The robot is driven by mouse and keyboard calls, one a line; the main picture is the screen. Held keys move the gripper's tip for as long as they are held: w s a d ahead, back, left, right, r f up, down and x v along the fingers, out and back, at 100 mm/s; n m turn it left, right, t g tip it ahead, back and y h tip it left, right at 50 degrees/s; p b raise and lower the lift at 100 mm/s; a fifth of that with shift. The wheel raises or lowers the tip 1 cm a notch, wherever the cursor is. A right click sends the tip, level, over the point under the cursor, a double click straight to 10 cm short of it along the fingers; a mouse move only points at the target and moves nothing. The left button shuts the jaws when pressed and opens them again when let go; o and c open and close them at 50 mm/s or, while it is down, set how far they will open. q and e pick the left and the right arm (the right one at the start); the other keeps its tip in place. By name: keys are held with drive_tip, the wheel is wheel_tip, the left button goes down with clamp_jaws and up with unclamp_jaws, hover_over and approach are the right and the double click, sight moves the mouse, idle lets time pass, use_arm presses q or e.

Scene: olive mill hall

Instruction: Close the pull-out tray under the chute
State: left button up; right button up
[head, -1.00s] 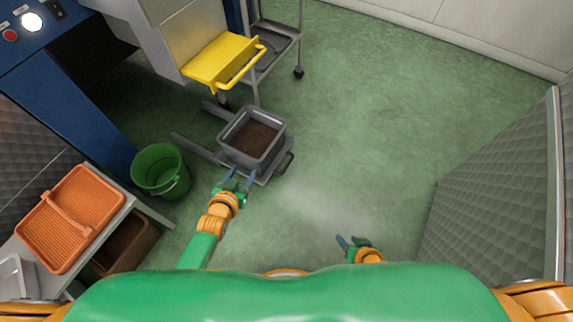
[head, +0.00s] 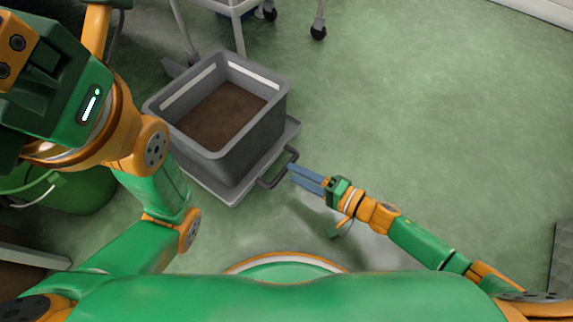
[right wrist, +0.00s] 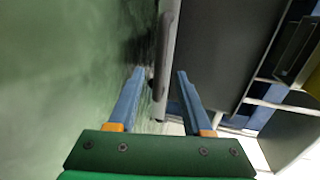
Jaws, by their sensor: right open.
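The grey pull-out tray (head: 222,193) lies low on the floor in the middle of the head view, carrying a deep grey bin (head: 240,158) with brown material (head: 222,115) inside. Its dark handle (head: 277,170) sticks out at the near right side. My right gripper (head: 290,173) is open, its blue fingertips close by the handle. In the right wrist view the handle bar (right wrist: 160,75) shows between the two spread fingers (right wrist: 158,74); whether it lies fully between the tips I cannot tell. My left arm is raised at the left; its fingers are out of frame. The chute is not clearly visible.
A green bucket (head: 75,195) stands at the left, partly behind my left arm. A wheeled metal trolley (head: 235,8) stands behind the tray. The green floor at the right is free.

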sight(285, 168)
drive_tip(key=b+x, duration=0.2)
drive_tip(key=x, duration=0.2)
drive_tip(key=shift+f, duration=0.2)
drive_tip(key=shift+a, duration=0.15)
drive_tip(key=shift+r, duration=0.1)
clamp_jaws()
drive_tip(key=shift+w, duration=0.1)
idle(0.8)
